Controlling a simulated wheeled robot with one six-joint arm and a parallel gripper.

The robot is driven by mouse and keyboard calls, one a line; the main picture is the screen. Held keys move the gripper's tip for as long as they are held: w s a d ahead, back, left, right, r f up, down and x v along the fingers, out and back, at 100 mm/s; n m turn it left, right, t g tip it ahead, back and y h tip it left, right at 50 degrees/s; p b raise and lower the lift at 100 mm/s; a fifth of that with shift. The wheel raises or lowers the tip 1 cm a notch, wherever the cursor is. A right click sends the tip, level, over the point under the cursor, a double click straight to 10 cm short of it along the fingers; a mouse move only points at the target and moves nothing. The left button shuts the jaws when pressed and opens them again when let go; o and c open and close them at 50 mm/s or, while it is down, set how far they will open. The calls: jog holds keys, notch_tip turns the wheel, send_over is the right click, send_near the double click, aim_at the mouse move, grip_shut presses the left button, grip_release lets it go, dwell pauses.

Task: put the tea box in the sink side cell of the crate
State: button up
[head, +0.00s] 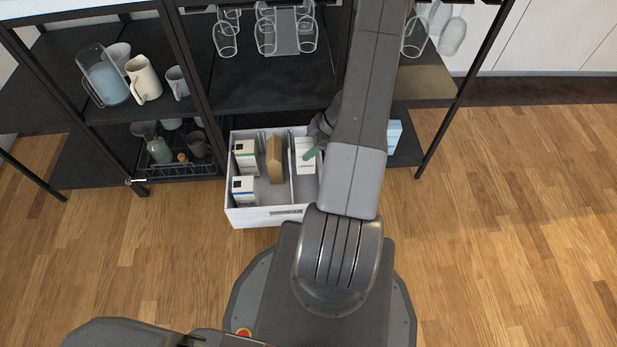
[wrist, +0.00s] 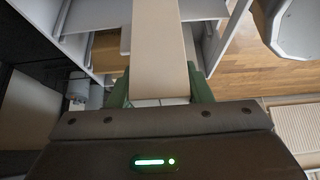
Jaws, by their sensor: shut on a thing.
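The white crate (head: 265,217) stands on the floor at the shelf's front edge, with a divider (head: 291,178) between its left and right cells. A pale box with a printed label (head: 305,158), seemingly the tea box, is at the right cell. My gripper (head: 313,150) is shut on it; its green fingers flank the box's beige side (wrist: 160,50) in the wrist view. My arm hides part of the crate's right side. I cannot tell whether the box touches the crate floor.
The left cell holds two white-and-green boxes (head: 246,157) (head: 244,190) and a brown box (head: 274,158). A light blue box (head: 394,135) is to the right. Floor at right is clear.

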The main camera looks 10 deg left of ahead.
notch_tip(320, 180, down, 15)
jog(key=b, duration=0.5)
jog(key=shift+r+b, duration=0.2)
jog(key=shift+b, duration=0.15)
jog(key=shift+f, duration=0.2)
jog(key=o, duration=1)
jog(key=shift+r, duration=0.1)
jog(key=p+v, duration=0.6)
jog(key=v, duration=0.6)
jog(key=shift+r, duration=0.15)
